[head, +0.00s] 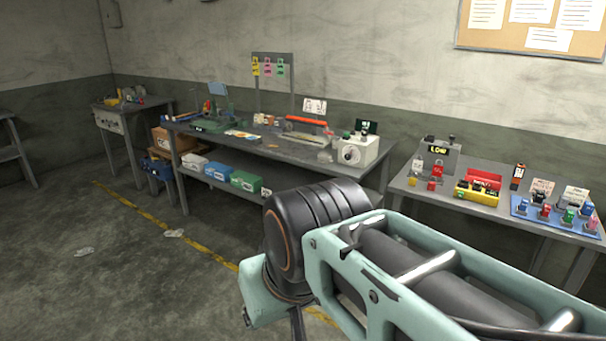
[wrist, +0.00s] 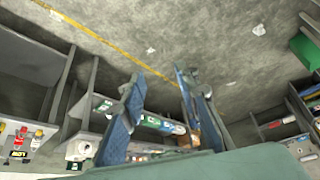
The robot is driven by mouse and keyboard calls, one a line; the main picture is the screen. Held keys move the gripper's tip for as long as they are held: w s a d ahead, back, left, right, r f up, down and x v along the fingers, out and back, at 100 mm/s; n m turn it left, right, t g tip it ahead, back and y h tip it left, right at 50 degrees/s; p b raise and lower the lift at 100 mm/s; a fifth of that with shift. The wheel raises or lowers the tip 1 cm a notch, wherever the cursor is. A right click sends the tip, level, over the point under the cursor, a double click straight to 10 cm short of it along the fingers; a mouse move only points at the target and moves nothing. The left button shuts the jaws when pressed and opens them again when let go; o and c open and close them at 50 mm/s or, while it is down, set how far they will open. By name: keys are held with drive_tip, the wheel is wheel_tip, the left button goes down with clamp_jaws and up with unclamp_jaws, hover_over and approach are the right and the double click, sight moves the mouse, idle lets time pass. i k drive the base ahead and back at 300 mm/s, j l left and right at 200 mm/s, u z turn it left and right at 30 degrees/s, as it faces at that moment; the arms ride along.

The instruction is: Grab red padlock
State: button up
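Small red lock-like pieces (head: 436,171) stand in front of the grey device marked LOW (head: 440,152) on the right-hand table. I cannot tell for sure which is the red padlock. Red pieces (wrist: 38,133) also show beside the LOW device at the left edge of the wrist view. My gripper (wrist: 160,78) has its two blue-grey fingers apart, with nothing held between them. It is away from the red pieces, which lie to its left in the wrist view. In the head view my arm hides the gripper.
A blue board (head: 520,209) with several coloured padlocks lies on the right-hand table (head: 408,183). A yellow box (head: 476,196) and a red holder (head: 484,178) stand beside it. The long workbench (head: 300,157) holds tools and a white box device (head: 357,152). The floor (head: 130,270) is mostly clear.

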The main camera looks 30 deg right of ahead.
sight(431, 187)
drive_tip(key=z, duration=2.2)
drive_tip(key=i+j+z, duration=0.45)
drive_tip(key=j+z, duration=0.15)
drive_tip(key=i+j+z, duration=0.1)
drive_tip(key=j, duration=0.3)
drive_tip(key=i+j+z, duration=0.1)
drive_tip(key=j, duration=0.3)
drive_tip(key=i+j, duration=0.25)
drive_tip(key=j, duration=0.15)
drive_tip(key=i+j+z, duration=0.15)
drive_tip(key=j, duration=0.25)
drive_tip(key=j+z, duration=0.15)
drive_tip(key=j, duration=0.7)
drive_tip(key=k+j+z, duration=0.3)
drive_tip(key=k+l, duration=0.05)
